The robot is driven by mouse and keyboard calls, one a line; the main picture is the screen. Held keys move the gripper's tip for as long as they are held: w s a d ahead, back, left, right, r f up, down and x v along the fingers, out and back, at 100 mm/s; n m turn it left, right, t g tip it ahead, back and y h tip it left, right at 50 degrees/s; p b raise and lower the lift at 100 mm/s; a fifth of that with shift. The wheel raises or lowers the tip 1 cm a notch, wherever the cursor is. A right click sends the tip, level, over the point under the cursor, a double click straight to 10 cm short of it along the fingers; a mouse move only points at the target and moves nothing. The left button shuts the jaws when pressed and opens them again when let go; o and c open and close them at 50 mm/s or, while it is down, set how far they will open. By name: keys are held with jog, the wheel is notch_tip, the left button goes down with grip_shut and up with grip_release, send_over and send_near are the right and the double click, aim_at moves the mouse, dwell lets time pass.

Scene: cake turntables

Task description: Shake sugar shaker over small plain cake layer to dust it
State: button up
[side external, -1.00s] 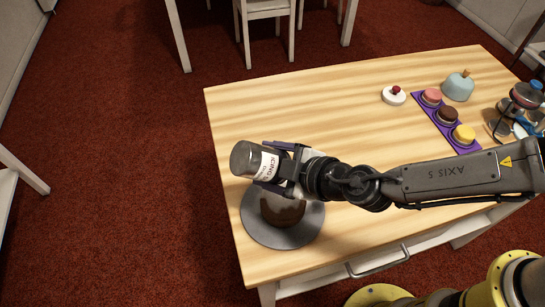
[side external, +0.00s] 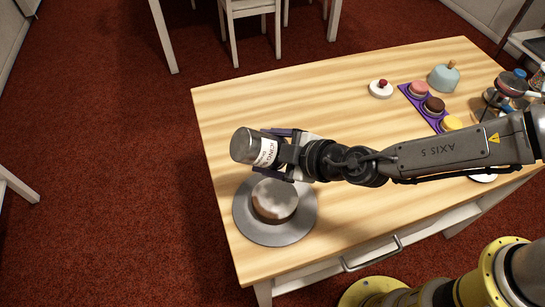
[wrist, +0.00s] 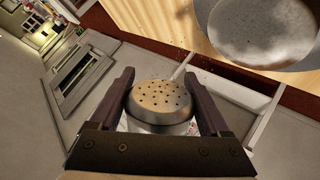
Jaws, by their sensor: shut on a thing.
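My gripper (side external: 272,154) is shut on the sugar shaker (side external: 266,152), a grey-ended cylinder with a white "ICING" label. The shaker is tipped onto its side in the air, its wide grey end to the left. In the wrist view, its perforated lid (wrist: 160,98) shows between the fingers. Below and slightly right of it, the small cake layer (side external: 275,200) sits on a round grey turntable (side external: 245,220). The cake's top is mostly covered in patchy white powder, with brown showing through. The speckled white top also appears at the upper right of the wrist view (wrist: 265,30).
A purple tray (side external: 423,107) with small round cakes, a white cake with a red berry (side external: 381,89) and a pale blue domed item (side external: 443,77) are at the back right. Bottles and utensils crowd the right edge. The table's middle is clear.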

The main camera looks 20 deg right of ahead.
jog(key=shift+s+a+r, duration=0.7)
jog(key=shift+s+a, duration=0.2)
jog(key=shift+s, duration=0.15)
jog(key=s+a, duration=0.2)
jog(key=s, duration=0.1)
jog(key=shift+s+a+f, duration=0.25)
jog(key=shift+s+a, duration=0.1)
jog(key=shift+a, duration=0.05)
jog(key=w+d+r+m+h, duration=0.1)
jog(key=w+d+m+h, duration=0.2)
jog(key=d, duration=1.1)
jog(key=w+d+r+m+t+h, duration=0.1)
jog(key=w+d, duration=0.4)
jog(key=d, duration=0.9)
jog(key=w+d+r+m+h, duration=0.3)
jog(key=d+m+h, duration=0.2)
jog(key=d, duration=0.9)
jog(key=shift+w+d+r+m, duration=0.2)
jog(key=shift+w+d+m, duration=0.05)
jog(key=shift+w+m, duration=0.15)
